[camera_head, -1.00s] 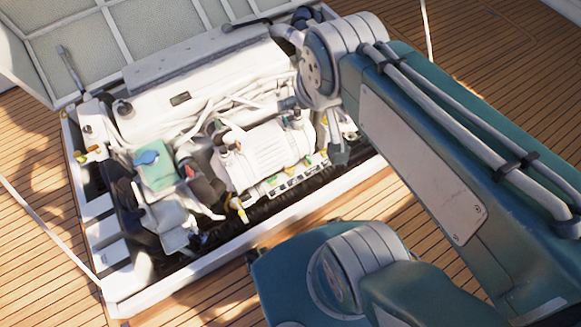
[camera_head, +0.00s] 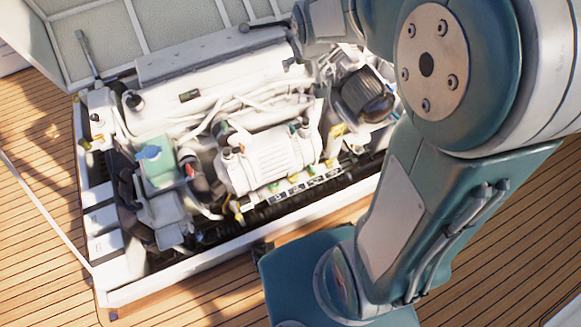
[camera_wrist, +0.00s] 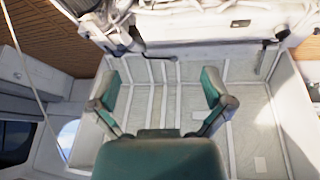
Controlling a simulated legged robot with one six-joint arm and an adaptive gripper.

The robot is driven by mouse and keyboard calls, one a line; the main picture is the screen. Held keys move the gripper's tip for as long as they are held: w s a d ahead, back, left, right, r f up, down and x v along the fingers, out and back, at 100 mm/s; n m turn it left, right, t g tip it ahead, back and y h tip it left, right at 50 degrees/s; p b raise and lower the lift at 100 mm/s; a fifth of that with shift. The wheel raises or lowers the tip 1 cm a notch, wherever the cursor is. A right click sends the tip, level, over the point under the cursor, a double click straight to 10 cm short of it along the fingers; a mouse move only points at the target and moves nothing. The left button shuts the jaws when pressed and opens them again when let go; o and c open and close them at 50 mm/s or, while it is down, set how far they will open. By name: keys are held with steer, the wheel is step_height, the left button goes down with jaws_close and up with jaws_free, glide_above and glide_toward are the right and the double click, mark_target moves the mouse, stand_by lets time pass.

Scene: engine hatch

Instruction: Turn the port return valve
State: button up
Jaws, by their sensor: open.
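Small coloured fittings (camera_head: 297,180) in yellow and green sit in a row along the front of the engine in the head view. A yellow fitting (camera_head: 237,207) is at the lower left of this row, and a red part (camera_head: 189,170) is further left. I cannot tell which of these is the port return valve. My gripper (camera_wrist: 161,90) shows in the wrist view with its two green fingers wide apart and nothing between them. It faces the pale hatch panels and the engine's edge. In the head view I cannot make out its fingers clearly.
The white engine (camera_head: 205,95) fills the open hatch, with a white frame (camera_head: 190,270) around it. The raised hatch lid (camera_head: 90,35) stands behind. A black lever (camera_head: 265,22) sticks out at the top.

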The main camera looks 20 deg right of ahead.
steer(key=w+d+r+x, duration=0.1)
steer(key=d+x, duration=0.1)
steer(key=x, duration=1.2)
steer(key=n+y, duration=0.1)
steer(key=n, duration=0.1)
glide_toward(293, 177)
steer(key=shift+g, duration=0.4)
steer(key=shift+w+x, duration=0.2)
steer(key=shift+x, duration=2.45)
steer(key=shift+w+x, duration=0.2)
steer(key=shift+x, duration=2.45)
steer(key=shift+r, duration=0.15)
steer(key=c, duration=1.1)
